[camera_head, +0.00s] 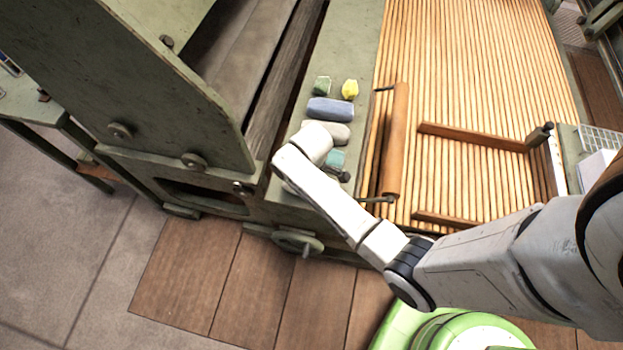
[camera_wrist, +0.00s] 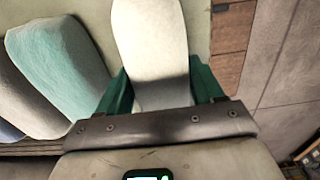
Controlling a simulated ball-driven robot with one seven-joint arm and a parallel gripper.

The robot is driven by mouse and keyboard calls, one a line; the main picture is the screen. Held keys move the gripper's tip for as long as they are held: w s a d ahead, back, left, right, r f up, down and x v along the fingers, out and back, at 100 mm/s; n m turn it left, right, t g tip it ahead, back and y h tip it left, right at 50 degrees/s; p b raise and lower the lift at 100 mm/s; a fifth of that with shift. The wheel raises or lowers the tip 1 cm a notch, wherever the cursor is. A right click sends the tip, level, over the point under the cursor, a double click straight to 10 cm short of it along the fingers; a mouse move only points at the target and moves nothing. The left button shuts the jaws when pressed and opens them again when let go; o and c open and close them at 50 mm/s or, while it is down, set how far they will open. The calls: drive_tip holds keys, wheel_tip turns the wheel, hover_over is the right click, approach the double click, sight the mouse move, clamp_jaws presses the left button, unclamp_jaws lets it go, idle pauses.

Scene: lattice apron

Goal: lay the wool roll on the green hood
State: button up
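A pale cream roll (camera_wrist: 150,45), which looks like the wool roll, lies between the dark green fingers of my gripper (camera_wrist: 160,88) in the wrist view. The fingers flank it on both sides with no visible gap. I cannot tell which part is the hood.
A slatted wooden apron (camera_head: 470,85) with a wooden roller (camera_head: 396,140) lies right. Clear floor is at lower left.

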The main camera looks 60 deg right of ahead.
drive_tip(key=o, duration=0.4)
drive_tip(key=shift+c, duration=0.2)
wheel_tip(320, 180, up, 12)
drive_tip(key=s+a+r+m, duration=0.1)
drive_tip(key=s+a+m, duration=0.1)
drive_tip(key=s, duration=0.5)
drive_tip(key=s+a+r+m+t, duration=0.1)
drive_tip(key=s+a+m, duration=0.2)
drive_tip(key=s, duration=0.4)
drive_tip(key=shift+s+a+r, duration=0.3)
drive_tip(key=shift+a, duration=0.15)
